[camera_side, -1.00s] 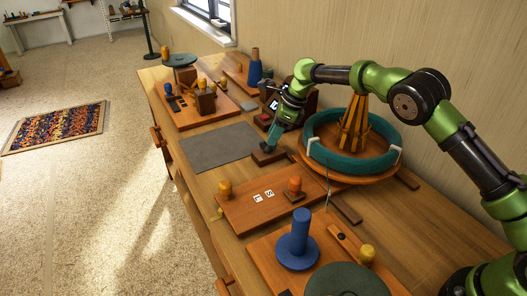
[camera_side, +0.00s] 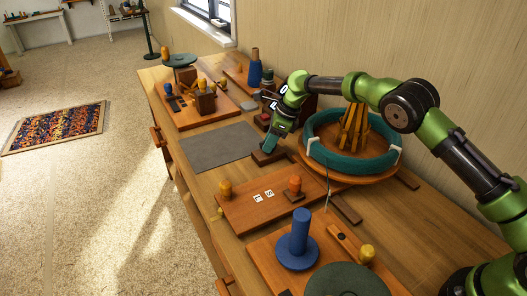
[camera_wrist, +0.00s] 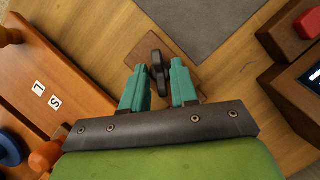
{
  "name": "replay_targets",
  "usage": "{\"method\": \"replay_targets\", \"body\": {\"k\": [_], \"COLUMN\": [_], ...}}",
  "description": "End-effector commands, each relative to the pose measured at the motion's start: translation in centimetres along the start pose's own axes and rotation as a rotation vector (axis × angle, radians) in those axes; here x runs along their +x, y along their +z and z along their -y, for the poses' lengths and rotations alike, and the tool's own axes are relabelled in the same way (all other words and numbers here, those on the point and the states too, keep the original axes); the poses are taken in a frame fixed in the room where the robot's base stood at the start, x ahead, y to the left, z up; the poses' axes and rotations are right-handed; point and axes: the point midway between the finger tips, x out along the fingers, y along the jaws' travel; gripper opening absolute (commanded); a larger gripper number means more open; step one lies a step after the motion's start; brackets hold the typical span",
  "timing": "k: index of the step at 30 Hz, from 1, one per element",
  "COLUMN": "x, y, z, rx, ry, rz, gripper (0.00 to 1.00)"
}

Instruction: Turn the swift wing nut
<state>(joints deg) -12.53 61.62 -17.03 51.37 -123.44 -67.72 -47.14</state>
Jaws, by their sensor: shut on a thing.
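The wing nut (camera_wrist: 157,66) is a dark, two-lobed knob on a small wooden block (camera_wrist: 140,43). In the wrist view it stands between the teal fingertips of my gripper (camera_wrist: 158,84), which is shut on it. In the side view my gripper (camera_side: 269,143) points down at the block (camera_side: 262,158), and its fingers hide most of the nut. The swift (camera_side: 352,130), a wooden frame inside a teal ring of yarn (camera_side: 335,160), stands on a round wooden base to the right of my gripper.
A grey mat (camera_side: 217,147) lies left of the block. A board with S and L tiles (camera_side: 262,204) and orange pegs is nearer the camera. A dark box with a red button (camera_wrist: 308,22) stands close by. A blue spool (camera_side: 297,242) stands at the front.

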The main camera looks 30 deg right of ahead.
Motion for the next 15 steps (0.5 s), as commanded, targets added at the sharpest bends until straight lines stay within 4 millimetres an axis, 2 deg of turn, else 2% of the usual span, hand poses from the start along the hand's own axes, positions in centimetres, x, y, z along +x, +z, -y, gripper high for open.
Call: {"method": "replay_targets", "body": {"k": [8, 15], "x": [-0.04, -0.02], "y": [0.0, 0.13], "z": [-0.1, -0.3], "rx": [0.077, 0.243], "ry": [-0.033, -0.103], "rz": [-0.003, -0.002], "gripper": [0.0, 0.0]}}
